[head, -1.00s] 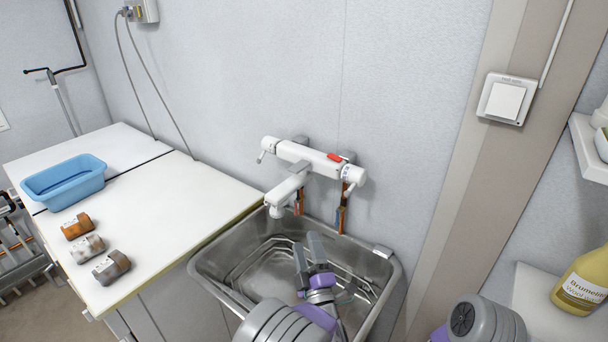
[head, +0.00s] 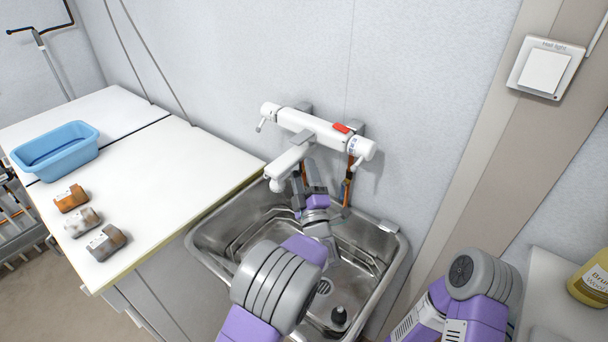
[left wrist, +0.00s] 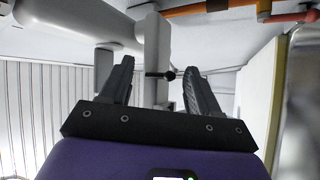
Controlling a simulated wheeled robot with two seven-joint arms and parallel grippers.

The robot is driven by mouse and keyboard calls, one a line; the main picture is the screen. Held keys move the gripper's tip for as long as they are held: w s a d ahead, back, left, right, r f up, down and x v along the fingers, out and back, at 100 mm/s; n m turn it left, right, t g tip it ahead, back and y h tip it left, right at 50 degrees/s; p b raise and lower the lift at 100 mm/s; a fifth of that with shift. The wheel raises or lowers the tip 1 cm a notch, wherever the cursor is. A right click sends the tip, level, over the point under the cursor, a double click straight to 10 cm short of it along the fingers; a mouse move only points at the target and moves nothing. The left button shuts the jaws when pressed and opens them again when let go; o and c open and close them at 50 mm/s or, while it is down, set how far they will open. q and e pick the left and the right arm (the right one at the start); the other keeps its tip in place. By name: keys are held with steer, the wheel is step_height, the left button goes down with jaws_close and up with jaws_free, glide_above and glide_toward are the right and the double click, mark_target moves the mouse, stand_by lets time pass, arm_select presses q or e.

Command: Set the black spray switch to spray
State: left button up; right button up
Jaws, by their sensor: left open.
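The white mixer tap (head: 318,131) is on the wall above the basin, its spout (head: 290,165) pointing out over it. In the left wrist view, a small black switch (left wrist: 169,75) with a thin stem crosses the pale vertical spout piece (left wrist: 157,45). I cannot make out this switch in the head view. My left gripper (head: 311,179) is below and just right of the spout. Its two dark fingers also show in the left wrist view (left wrist: 158,72), open and apart, with the switch showing in the gap between them. Contact cannot be seen. My right gripper is out of view.
The steel basin (head: 215,246) lies under the tap, with a black plug-like piece (head: 339,316) in it. Orange-brown pipes (head: 348,184) run below the tap's right end. A white worktop (head: 165,185) at left carries a blue tub (head: 57,151) and several small rolls.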

arm_select(q)
steer(key=c, duration=1)
steer(key=m+p, duration=0.1)
steer(key=m+g+h, duration=0.1)
steer(key=m+g+h+p, duration=0.1)
steer(key=shift+s+a+r+m+p, duration=0.3)
steer(key=shift+s+r+m, duration=0.05)
steer(key=shift+r+m, duration=0.05)
steer(key=shift+f+m, duration=0.1)
steer(key=shift+m, duration=0.2)
steer(key=shift+f, duration=0.1)
